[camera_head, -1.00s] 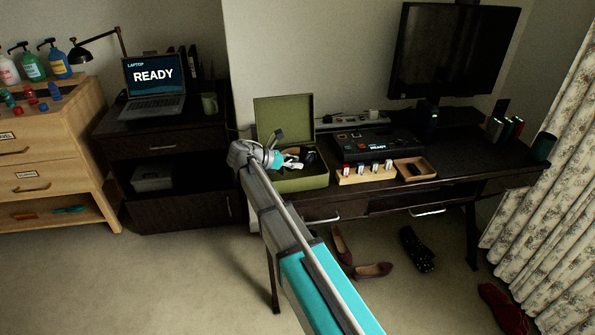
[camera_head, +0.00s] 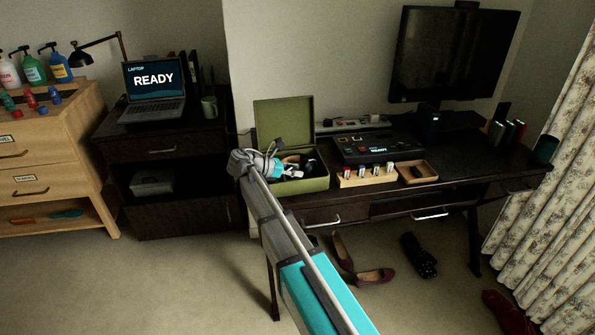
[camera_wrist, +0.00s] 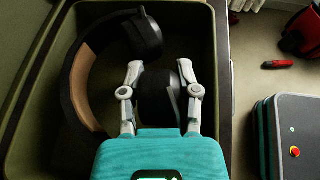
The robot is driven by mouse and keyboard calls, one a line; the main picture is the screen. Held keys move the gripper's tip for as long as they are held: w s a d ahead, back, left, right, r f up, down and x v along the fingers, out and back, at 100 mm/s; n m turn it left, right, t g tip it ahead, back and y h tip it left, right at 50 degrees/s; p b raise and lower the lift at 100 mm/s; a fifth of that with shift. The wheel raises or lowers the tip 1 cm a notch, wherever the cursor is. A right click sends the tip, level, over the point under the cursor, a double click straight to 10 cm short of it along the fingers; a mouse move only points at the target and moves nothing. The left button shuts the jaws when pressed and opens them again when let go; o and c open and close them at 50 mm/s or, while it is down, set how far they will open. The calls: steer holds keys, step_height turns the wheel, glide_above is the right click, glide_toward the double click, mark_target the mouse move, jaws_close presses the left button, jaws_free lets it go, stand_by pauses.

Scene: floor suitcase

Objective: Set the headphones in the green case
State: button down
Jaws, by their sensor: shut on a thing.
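The green case (camera_head: 303,184) stands open on the desk, its lid (camera_head: 282,118) raised at the back. It also shows in the wrist view, with its rim (camera_wrist: 222,60) around the scene. The headphones (camera_wrist: 80,75) are inside the case walls in the wrist view, with a dark band, a tan inner pad and black ear cups. My gripper (camera_wrist: 160,90) is shut on the near ear cup, one finger on each side. The far ear cup (camera_wrist: 144,36) is free. In the head view my gripper (camera_head: 283,167) is over the case opening. Whether the headphones touch the case floor is unclear.
Right of the case are a dark device (camera_head: 374,146), a wooden holder with several small items (camera_head: 367,179) and a brown tray (camera_head: 417,172). A monitor (camera_head: 455,55) stands behind. A laptop (camera_head: 154,88) sits on the left cabinet.

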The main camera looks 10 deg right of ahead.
steer(key=shift+s+d+f+b, duration=0.1)
steer(key=shift+s+f+b, duration=0.2)
steer(key=shift+s, duration=0.05)
steer(key=c, duration=0.7)
jaws_free()
steer(key=o, duration=0.4)
steer(key=shift+s+f, duration=0.1)
steer(key=shift+s, duration=0.1)
steer(key=shift+c, duration=0.2)
steer(key=shift+r, duration=0.2)
steer(key=shift+w+r+p, duration=0.25)
steer(key=shift+r+p, duration=0.15)
steer(key=shift+p, duration=0.35)
steer(key=p+v, duration=0.1)
steer(key=v, duration=0.2)
steer(key=p+v, duration=0.1)
steer(key=v, duration=0.3)
steer(key=p+v, duration=0.2)
steer(key=v, duration=0.1)
steer(key=shift+w+a+r, duration=0.25)
steer(key=shift+a, duration=0.15)
steer(key=shift+s+a+r, duration=0.15)
steer(key=shift+a+r, duration=0.05)
steer(key=shift+a, duration=0.4)
